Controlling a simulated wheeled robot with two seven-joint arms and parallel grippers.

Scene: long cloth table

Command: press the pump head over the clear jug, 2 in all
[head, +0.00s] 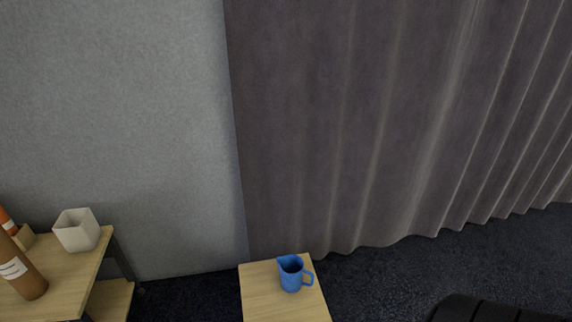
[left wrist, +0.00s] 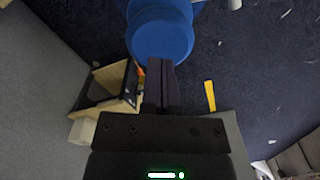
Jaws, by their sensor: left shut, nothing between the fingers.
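I cannot make out a pump head or a clear jug in either view. A blue jug (head: 291,274) with a handle on its right stands upright on a small wooden table (head: 262,298) in the head view. My left gripper (left wrist: 162,66) shows in the left wrist view with its two dark fingers together and nothing between them. A large blue round thing (left wrist: 160,36) lies beyond the fingertips; I cannot tell what it is or whether they touch it. My right gripper is in neither view.
A dark curtain (head: 380,130) hangs behind. A yellow strip (left wrist: 210,96) lies on the dark floor. A black ribbed thing (head: 490,310) shows at lower right.

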